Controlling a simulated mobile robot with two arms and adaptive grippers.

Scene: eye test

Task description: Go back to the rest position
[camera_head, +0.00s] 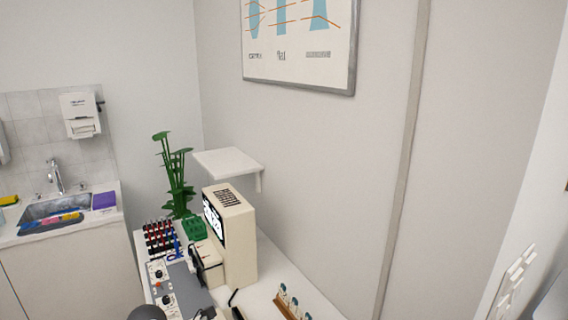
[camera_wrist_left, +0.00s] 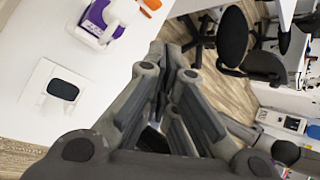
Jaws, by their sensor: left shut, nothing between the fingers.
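My left gripper (camera_wrist_left: 168,58) fills the middle of the left wrist view. Its grey fingers are together at the tips, with nothing between them. It hangs over the room, with a white surface to its left and the wooden floor beyond. I cannot make out either gripper in the head view. My right gripper is not seen in either view.
In the head view, a white desk (camera_head: 263,297) holds a monitor-like device (camera_head: 236,230), a rack of coloured pens (camera_head: 159,238) and a plant (camera_head: 177,180). A wall shelf (camera_head: 228,162) juts above. A sink (camera_head: 52,209) is at left. Black chairs (camera_wrist_left: 233,37) show in the wrist view.

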